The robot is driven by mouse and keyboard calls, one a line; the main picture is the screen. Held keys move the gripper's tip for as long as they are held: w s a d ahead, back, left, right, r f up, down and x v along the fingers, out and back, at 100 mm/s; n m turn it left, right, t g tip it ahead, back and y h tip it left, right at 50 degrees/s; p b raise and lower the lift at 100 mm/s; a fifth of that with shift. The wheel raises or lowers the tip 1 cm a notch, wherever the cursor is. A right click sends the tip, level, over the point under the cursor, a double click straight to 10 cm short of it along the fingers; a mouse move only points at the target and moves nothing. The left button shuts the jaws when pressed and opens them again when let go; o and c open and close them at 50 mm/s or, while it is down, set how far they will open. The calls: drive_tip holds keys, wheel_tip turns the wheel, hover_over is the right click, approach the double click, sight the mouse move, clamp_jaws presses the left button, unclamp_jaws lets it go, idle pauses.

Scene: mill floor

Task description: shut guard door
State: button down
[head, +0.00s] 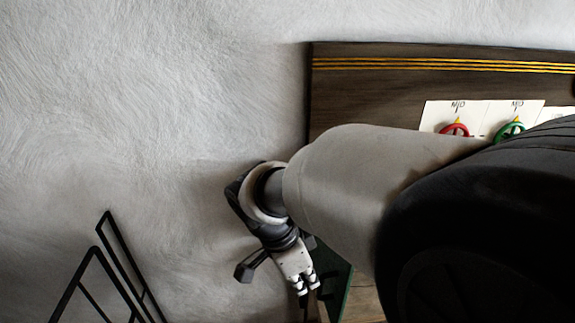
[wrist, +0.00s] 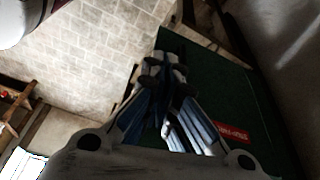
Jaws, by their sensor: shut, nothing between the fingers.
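The guard door appears to be the dark green panel (wrist: 215,80) with a red label (wrist: 233,132) in the wrist view. In the head view only a narrow green strip (head: 345,288) shows below my arm, beside the gripper. My gripper (head: 306,288) points down at the panel's left side in the head view. Its fingers are shut and empty. In the wrist view the fingertips (wrist: 165,62) lie over the panel's upper left edge; I cannot tell whether they touch it. My arm and gripper hide much of the panel, and its hinge is not clear.
A dark wooden board (head: 380,90) with yellow stripes is on the wall, with a red knob (head: 455,128) and a green knob (head: 509,130) on white cards. A black metal frame (head: 105,275) stands at lower left. The pale wall (head: 150,100) between is bare.

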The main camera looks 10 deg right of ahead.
sight(335, 274)
drive_tip(key=w+d+f+m, duration=0.1)
drive_tip(key=d+f, duration=0.2)
drive_tip(key=f, duration=0.2)
drive_tip(key=w+d+f+m+b, duration=0.1)
drive_tip(key=d+f, duration=0.2)
drive_tip(key=f, duration=0.3)
drive_tip(key=shift+h, duration=0.4)
